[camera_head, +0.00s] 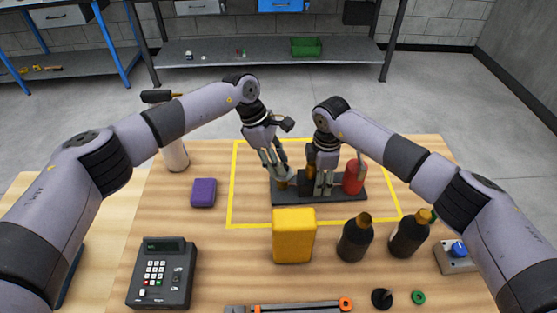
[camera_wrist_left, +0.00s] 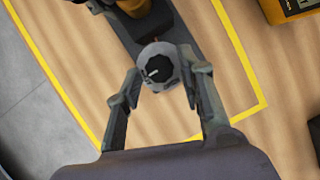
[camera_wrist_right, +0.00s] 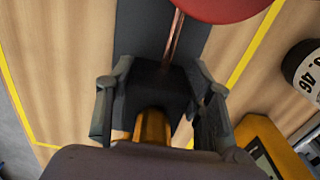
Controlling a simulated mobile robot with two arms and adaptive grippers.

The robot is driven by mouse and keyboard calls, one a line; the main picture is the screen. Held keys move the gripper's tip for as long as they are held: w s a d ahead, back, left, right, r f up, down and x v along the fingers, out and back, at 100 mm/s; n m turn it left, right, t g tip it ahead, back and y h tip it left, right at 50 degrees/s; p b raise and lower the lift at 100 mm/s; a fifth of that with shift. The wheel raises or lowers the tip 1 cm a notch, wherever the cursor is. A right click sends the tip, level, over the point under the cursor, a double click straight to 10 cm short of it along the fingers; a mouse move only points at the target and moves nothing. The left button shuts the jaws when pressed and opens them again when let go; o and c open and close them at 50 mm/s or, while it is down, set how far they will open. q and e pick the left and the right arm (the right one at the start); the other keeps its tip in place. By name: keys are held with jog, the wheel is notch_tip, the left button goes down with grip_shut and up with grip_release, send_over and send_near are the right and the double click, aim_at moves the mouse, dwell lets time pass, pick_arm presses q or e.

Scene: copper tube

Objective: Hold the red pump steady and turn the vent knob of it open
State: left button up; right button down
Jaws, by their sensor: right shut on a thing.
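The pump assembly sits on a dark base plate (camera_head: 290,196) inside the yellow outline. Its red cylinder (camera_head: 353,178) stands at the plate's right end and shows as a red disc (camera_wrist_right: 218,8) in the right wrist view. A grey, round vent knob with a black face and white mark (camera_wrist_left: 157,68) is at the other end. My left gripper (camera_head: 277,166) is open, its fingertips on either side of the knob; contact is unclear. My right gripper (camera_head: 325,188) is shut on the dark pump body (camera_wrist_right: 155,85), beside a brass part (camera_wrist_right: 152,126).
A yellow block (camera_head: 294,238) and two dark bottles (camera_head: 355,240) (camera_head: 408,235) stand in front of the plate. A purple box (camera_head: 204,192) and a keypad device (camera_head: 162,272) are at left. A blue-button box (camera_head: 457,253) is at right.

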pick_arm(q)
grip_shut()
pick_arm(e)
jog(key=shift+w, duration=0.1)
pick_arm(q)
jog(key=shift+n, duration=0.4)
jog(key=n+t, duration=0.1)
jog(key=n, duration=0.2)
jog(key=shift+s+n+t, duration=0.3)
jog(key=shift+n+t, duration=0.1)
jog(key=n, duration=0.2)
jog(key=n+t, duration=0.1)
jog(key=n, duration=0.1)
jog(key=shift+s+d+n+t+y, duration=0.1)
jog(key=shift+s+n+t+y, duration=0.1)
jog(key=shift+n+t+y, duration=0.15)
jog(key=n, duration=0.2)
jog(key=n+t+y, duration=0.1)
jog(key=n, duration=0.1)
jog(key=shift+s+d, duration=0.2)
jog(key=n, duration=0.2)
jog(key=n+y, duration=0.1)
jog(key=n, duration=0.1)
jog(key=shift+d+t+y, duration=0.1)
jog(key=shift+t+y, duration=0.15)
jog(key=shift+t, duration=0.1)
jog(key=shift+n, duration=0.45)
